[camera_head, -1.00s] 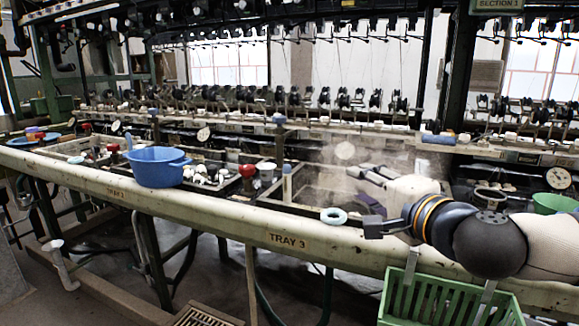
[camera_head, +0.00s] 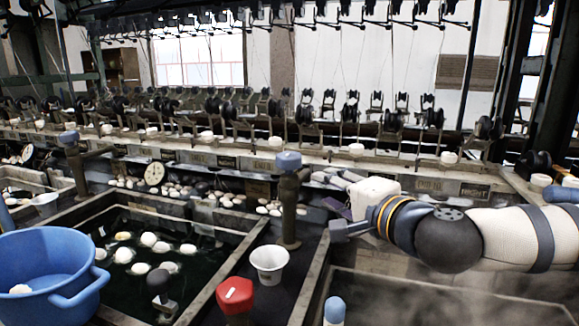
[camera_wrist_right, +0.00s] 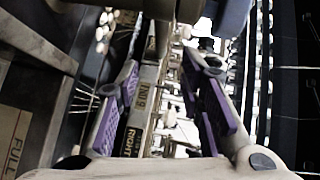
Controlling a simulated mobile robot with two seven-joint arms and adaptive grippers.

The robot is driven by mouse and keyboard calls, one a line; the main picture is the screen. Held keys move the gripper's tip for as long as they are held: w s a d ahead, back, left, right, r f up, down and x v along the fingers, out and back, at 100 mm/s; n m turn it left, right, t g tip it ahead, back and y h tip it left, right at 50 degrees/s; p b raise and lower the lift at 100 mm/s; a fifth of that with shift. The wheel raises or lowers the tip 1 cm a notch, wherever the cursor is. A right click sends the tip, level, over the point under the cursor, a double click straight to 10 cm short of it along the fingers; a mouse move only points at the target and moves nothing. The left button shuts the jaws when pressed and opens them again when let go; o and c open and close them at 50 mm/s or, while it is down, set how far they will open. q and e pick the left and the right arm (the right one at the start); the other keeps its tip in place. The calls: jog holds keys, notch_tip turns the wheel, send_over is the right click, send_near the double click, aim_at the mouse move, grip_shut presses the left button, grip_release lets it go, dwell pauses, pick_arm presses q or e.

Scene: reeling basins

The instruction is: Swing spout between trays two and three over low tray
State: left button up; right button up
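A dark upright pipe (camera_head: 288,210) with a blue-grey knob stands between the cocoon tray and the right-hand tray; which way its spout points cannot be told. The middle tray (camera_head: 205,297) holds dark water and floating white cocoons. The right-hand tray (camera_head: 375,283) shows only partly below my arm, with haze over it; its water level is unclear. My right gripper (camera_head: 334,190) is right of the pipe, apart from it. In the right wrist view, its purple-padded fingers (camera_wrist_right: 163,75) are spread, with nothing held between them. My left gripper is not in view.
A blue basin (camera_head: 40,270) stands at left front. A red knob (camera_head: 235,293), a white cup (camera_head: 270,262) and a blue-topped handle (camera_head: 335,310) stand near the pipe. Another knobbed pipe (camera_head: 75,165) stands at left. A labelled rail (camera_head: 225,160) with reels runs behind.

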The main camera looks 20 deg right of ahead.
aim_at(304, 179)
jog(key=b+x, duration=0.1)
jog(key=x, duration=0.9)
jog(key=shift+w+a, duration=0.25)
jog(key=shift+w, duration=0.1)
grip_shut()
